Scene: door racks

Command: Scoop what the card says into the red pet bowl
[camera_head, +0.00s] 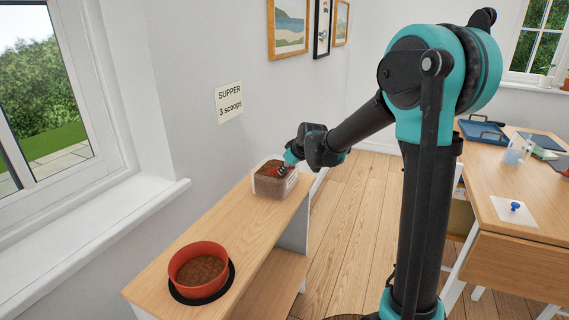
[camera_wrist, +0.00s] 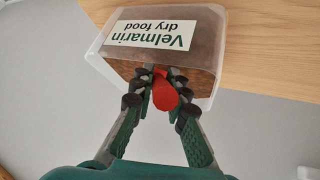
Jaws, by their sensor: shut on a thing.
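The card (camera_head: 229,102) on the wall reads "SUPPER 3 scoops". The red pet bowl (camera_head: 184,257) stands on a round black mat (camera_head: 228,284) at the near end of the wooden bench, with brown food in it. A clear tub (camera_head: 270,184) of brown food stands farther along the bench; in the wrist view the tub (camera_wrist: 213,62) bears a label "Velmarin dry food". My gripper (camera_head: 290,164) is at the tub, far from the bowl. In the wrist view my gripper (camera_wrist: 165,82) is shut on a red scoop (camera_wrist: 163,95). The scoop's far end is hidden.
The bench top (camera_head: 228,220) is clear between bowl and tub. A window sill (camera_head: 100,230) runs along its left. At right a desk (camera_head: 500,190) holds a blue tray (camera_head: 483,131), a mug (camera_head: 514,153) and a blue pushpin-like item (camera_head: 515,206). Wooden floor lies between.

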